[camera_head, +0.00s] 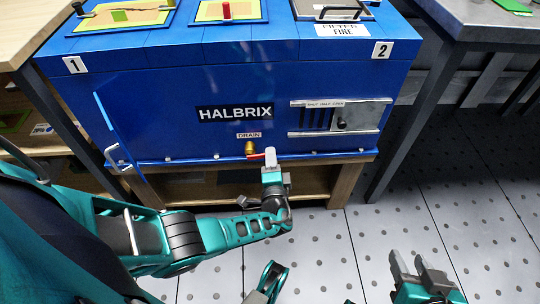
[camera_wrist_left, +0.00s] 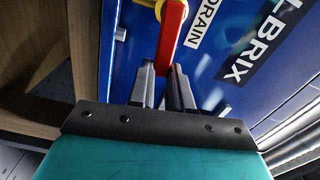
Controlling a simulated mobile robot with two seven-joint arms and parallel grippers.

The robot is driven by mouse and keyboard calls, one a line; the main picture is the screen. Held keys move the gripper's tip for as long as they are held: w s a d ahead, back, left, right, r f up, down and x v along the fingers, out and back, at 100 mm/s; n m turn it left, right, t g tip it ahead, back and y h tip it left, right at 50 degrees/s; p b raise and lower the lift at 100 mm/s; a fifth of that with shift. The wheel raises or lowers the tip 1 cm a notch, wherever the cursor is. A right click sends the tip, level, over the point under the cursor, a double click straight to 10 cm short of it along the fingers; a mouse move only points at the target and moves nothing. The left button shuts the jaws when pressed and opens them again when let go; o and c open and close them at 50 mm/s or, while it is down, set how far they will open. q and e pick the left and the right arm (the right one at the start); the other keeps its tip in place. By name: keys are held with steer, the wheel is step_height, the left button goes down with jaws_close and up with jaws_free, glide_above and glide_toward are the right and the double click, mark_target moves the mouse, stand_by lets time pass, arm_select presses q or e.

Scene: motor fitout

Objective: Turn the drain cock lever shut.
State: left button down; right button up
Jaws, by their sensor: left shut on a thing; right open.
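The drain cock is a small brass fitting (camera_head: 249,147) low on the front of the blue HALBRIX box, under the DRAIN label (camera_head: 248,135). Its red lever (camera_head: 257,156) points right from the fitting, about level. My left gripper (camera_head: 270,154) is at the lever's free end. In the left wrist view the red lever (camera_wrist_left: 169,42) runs down between the fingertips of my left gripper (camera_wrist_left: 164,72), which is shut on its end. The fingers and hand hide the lever's tip. My right gripper (camera_head: 418,268) is open and empty, low at the right over the floor.
The blue box (camera_head: 180,100) stands on a wooden bench (camera_head: 345,185). A metal slider panel (camera_head: 340,117) is right of the drain, and a hinged blue door with a handle (camera_head: 117,158) is at left. A grey table (camera_head: 400,120) stands at right. The tiled floor in front is clear.

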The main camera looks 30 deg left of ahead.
arm_select(q)
steer(key=shift+w+f+m, duration=0.1)
steer(key=shift+f+m, duration=0.25)
steer(key=shift+m, duration=0.45)
steer(key=c, duration=1)
jaws_free()
steer(key=shift+f, duration=0.1)
steer(key=shift+c, duration=0.2)
